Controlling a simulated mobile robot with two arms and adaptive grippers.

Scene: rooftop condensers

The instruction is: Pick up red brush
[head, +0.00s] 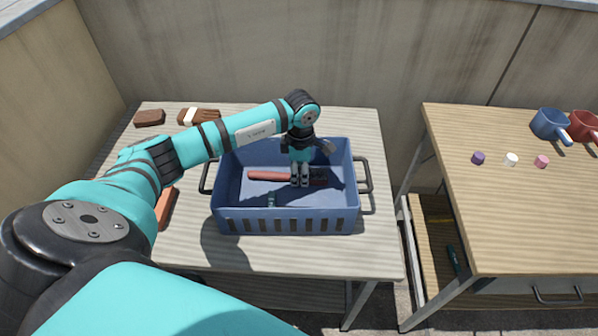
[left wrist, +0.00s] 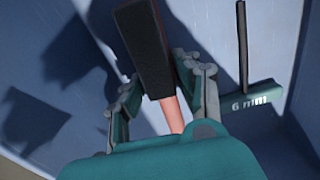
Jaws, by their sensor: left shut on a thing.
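The red brush (head: 268,175) lies in the blue crate (head: 287,222), its red handle to the left and its dark head to the right. My left gripper (head: 300,181) reaches down into the crate and is shut on the brush near where handle and head meet. In the left wrist view the brush's dark head (left wrist: 143,50) and part of the red handle (left wrist: 172,114) show between the fingers of my left gripper (left wrist: 158,88). I cannot tell whether the brush touches the crate floor. My right gripper is not in view.
A teal-handled 6 mm tool (left wrist: 250,97) lies in the crate beside the gripper. Brown blocks or brushes (head: 149,118) sit at the table's back left.

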